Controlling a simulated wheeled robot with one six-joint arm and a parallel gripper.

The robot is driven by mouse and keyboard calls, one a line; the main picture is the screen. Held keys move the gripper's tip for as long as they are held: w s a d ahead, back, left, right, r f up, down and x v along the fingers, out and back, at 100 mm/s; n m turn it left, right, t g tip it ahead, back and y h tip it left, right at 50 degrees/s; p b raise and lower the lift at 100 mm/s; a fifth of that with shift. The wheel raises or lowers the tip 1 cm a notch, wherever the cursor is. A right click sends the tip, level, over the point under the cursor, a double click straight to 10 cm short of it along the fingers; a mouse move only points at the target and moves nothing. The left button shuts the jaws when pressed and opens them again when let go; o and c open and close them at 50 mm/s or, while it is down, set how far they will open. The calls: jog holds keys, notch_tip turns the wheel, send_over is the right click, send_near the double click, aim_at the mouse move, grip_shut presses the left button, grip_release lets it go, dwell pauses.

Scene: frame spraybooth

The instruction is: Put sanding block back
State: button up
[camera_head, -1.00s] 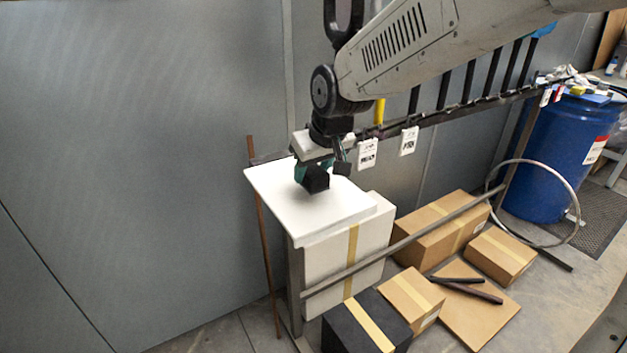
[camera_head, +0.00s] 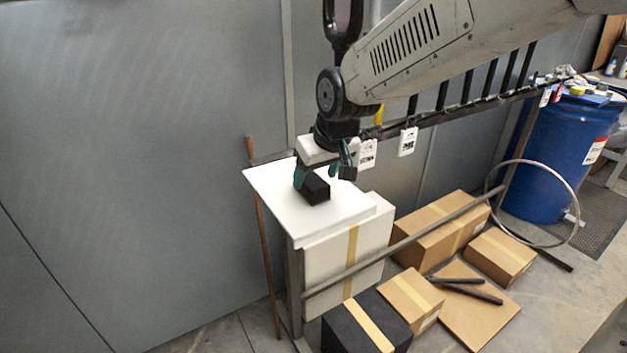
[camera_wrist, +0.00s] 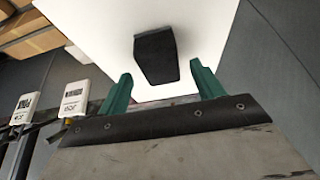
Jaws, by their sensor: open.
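The sanding block (camera_head: 316,190) is a small black block resting on the white board (camera_head: 350,216). In the wrist view the block (camera_wrist: 156,57) lies on the white surface beyond the fingertips, between their lines. My gripper (camera_head: 318,175) has green fingers and is just above and behind the block. In the wrist view my gripper (camera_wrist: 160,82) is open, with its two fingers spread apart and nothing between them.
A rail with hanging white tags (camera_head: 408,141) runs behind the board. Cardboard boxes (camera_head: 435,230), a black box (camera_head: 366,322) and a metal bar (camera_head: 400,245) are below right. A blue barrel (camera_head: 555,150) stands farther right.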

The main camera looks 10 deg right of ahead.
jog(key=v, duration=0.9)
jog(key=s+d+f+m+g, duration=0.1)
jog(key=s+d, duration=0.4)
jog(key=s, duration=0.3)
jog(key=s+d+f+m+g+h, duration=0.1)
jog(key=s+d+f+m, duration=0.1)
jog(key=s+d, duration=0.3)
jog(key=s+d+f+m+g+h, duration=0.1)
jog(key=s+d, duration=0.4)
jog(key=s, duration=0.7)
jog(key=shift+s+d+f+m, duration=0.25)
jog(key=shift+s+f+m, duration=0.05)
jog(key=shift+c, duration=0.4)
